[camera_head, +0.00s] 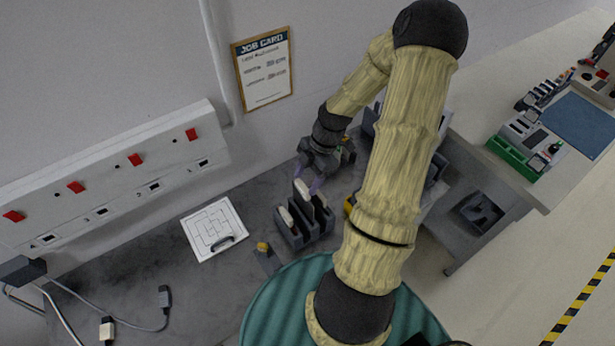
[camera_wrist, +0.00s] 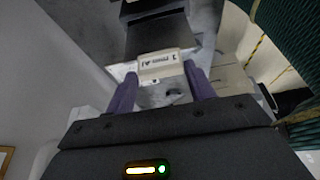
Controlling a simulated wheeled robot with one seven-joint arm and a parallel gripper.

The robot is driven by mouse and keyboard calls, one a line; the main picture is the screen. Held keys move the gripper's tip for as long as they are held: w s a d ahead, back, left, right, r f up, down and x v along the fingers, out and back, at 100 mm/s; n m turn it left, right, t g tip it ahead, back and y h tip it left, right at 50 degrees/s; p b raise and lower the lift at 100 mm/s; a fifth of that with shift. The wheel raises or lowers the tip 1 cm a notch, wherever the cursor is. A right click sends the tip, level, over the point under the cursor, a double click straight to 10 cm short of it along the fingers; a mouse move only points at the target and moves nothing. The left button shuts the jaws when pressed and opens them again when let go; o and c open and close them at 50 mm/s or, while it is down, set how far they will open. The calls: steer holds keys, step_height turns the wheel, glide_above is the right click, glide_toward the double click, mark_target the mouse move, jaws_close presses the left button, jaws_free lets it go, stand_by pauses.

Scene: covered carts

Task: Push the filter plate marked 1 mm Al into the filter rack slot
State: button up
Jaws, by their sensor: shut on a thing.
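My gripper (camera_head: 309,180) is shut on the white handle of a dark filter plate. In the wrist view, the purple fingers of my gripper (camera_wrist: 161,72) stand at either side of this handle. The label on the held filter plate (camera_wrist: 165,64) is upside down and looks like 1 mm Al. In the head view, the held plate (camera_head: 303,190) stands upright at the filter rack (camera_head: 292,241), raised above the rack's body. How deep it sits in a slot is hidden. Another white-topped plate (camera_head: 286,216) sits lower in the rack, to the left.
A white board with a line pattern and dark handle (camera_head: 213,229) lies left of the rack. A small dark piece with a yellow top (camera_head: 264,250) is near the rack's front left. A socket panel (camera_head: 115,180) lines the wall. Loose cables (camera_head: 163,299) lie at lower left.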

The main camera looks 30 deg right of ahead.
mark_target(303, 198)
steer(key=shift+f+b, duration=1.4)
steer(key=shift+f, duration=0.9)
stand_by(0.5)
steer(key=shift+w+f, duration=0.1)
steer(key=shift+f, duration=0.1)
steer(key=shift+f, duration=0.1)
steer(key=shift+f, duration=0.1)
steer(key=shift+f+b, duration=0.2)
steer(key=shift+b, duration=0.15)
steer(key=shift+s+f, duration=0.15)
steer(key=shift+s, duration=0.05)
steer(key=shift+w+f+b, duration=0.1)
steer(key=shift+f+b, duration=1.1)
steer(key=shift+f, duration=0.55)
steer(key=o, duration=1.1)
